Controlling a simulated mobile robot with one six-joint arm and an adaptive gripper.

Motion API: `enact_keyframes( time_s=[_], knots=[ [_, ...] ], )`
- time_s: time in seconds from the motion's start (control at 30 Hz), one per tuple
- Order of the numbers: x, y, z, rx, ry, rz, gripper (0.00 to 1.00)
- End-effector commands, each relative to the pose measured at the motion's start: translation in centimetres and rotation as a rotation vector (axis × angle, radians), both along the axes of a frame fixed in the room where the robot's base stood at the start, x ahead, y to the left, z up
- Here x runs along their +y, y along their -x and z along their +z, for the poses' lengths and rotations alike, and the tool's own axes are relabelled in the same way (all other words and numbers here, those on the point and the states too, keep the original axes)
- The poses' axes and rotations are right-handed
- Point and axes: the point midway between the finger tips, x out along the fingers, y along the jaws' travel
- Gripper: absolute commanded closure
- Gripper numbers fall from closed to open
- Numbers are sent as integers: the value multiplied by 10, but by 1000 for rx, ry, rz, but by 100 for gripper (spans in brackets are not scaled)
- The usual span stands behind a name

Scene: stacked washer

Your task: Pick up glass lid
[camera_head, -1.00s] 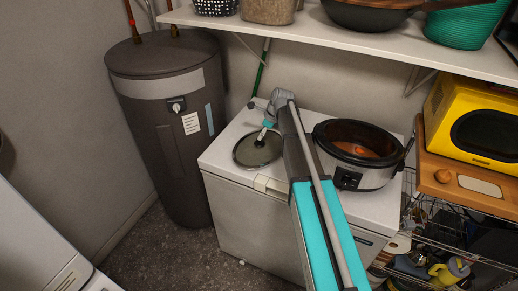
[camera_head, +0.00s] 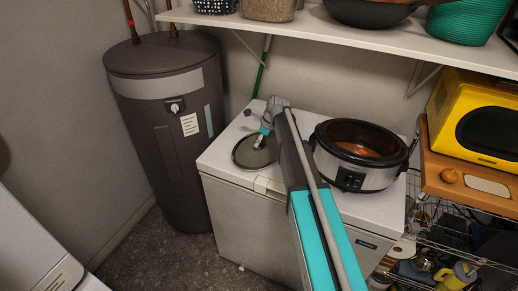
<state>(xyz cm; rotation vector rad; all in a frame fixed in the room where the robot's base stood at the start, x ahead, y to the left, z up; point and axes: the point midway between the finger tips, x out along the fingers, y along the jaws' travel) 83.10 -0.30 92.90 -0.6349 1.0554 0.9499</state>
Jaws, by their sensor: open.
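The glass lid (camera_head: 246,155) is a round, dark, see-through disc with a pale rim. It lies flat on the left part of the white chest freezer's top (camera_head: 216,151). My gripper (camera_head: 260,143) is over the lid's upper right part, pointing down at its middle. It is open. The fingertips are small here, and I cannot tell whether they touch the lid's knob, which is mostly hidden by them. My arm crosses the freezer top from the front to just right of the lid.
A slow cooker (camera_head: 358,155) with orange contents stands right of my arm. A shelf (camera_head: 340,35) with bowls and baskets hangs above the freezer. A dark water heater (camera_head: 165,125) stands to the left. A yellow microwave (camera_head: 478,120) sits on a wooden board at right.

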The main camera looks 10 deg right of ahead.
Motion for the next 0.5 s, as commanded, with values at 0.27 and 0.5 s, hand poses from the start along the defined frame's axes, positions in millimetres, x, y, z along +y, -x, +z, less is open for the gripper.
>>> enact_keyframes(
  time_s=[0.27, 0.5],
  knots=[
    [0, 0, 0, 0, 0, 0, 38],
    [0, 0, 0, 0, 0, 0, 82]
  ],
)
